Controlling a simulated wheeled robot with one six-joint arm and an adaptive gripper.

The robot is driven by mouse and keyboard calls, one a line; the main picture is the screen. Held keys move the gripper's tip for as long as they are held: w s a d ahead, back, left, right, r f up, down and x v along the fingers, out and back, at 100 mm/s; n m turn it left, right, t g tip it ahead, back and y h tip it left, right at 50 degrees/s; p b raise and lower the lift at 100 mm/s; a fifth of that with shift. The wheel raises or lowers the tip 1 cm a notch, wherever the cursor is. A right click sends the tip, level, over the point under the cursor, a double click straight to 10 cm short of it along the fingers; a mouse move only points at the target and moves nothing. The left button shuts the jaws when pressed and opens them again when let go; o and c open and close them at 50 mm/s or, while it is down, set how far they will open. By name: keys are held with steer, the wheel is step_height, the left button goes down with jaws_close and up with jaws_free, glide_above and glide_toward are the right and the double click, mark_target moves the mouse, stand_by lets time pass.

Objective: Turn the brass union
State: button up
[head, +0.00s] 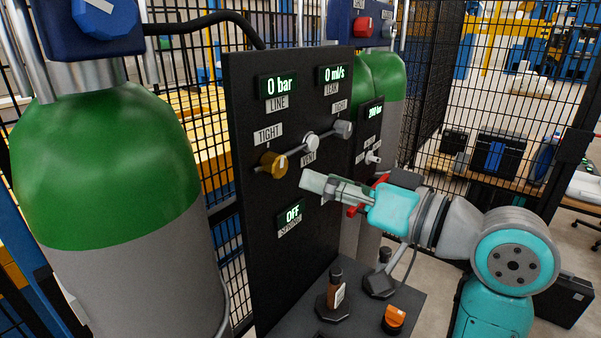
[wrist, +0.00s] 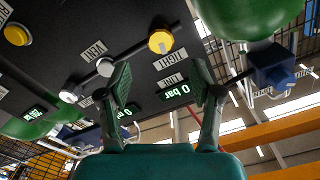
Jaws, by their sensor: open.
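The brass union (head: 272,165) is a round brass fitting with a pale mark, on the left of the black panel under a TIGHT label. In the wrist view the brass union (wrist: 160,41) lies above and beyond the gap between my fingertips. My gripper (head: 315,187) is open and empty, in front of the panel, right of and slightly below the union. The wrist view shows its two fingers (wrist: 160,83) spread apart, with nothing between them. The fingers do not touch the union.
The black panel (head: 245,235) carries a white VENT knob (head: 310,142), a grey fitting (head: 342,129) and displays reading 0 bar, 0 ml/s and OFF. A large green-topped cylinder (head: 105,165) stands close on the left.

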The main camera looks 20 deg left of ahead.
steer(key=shift+v, duration=1.7)
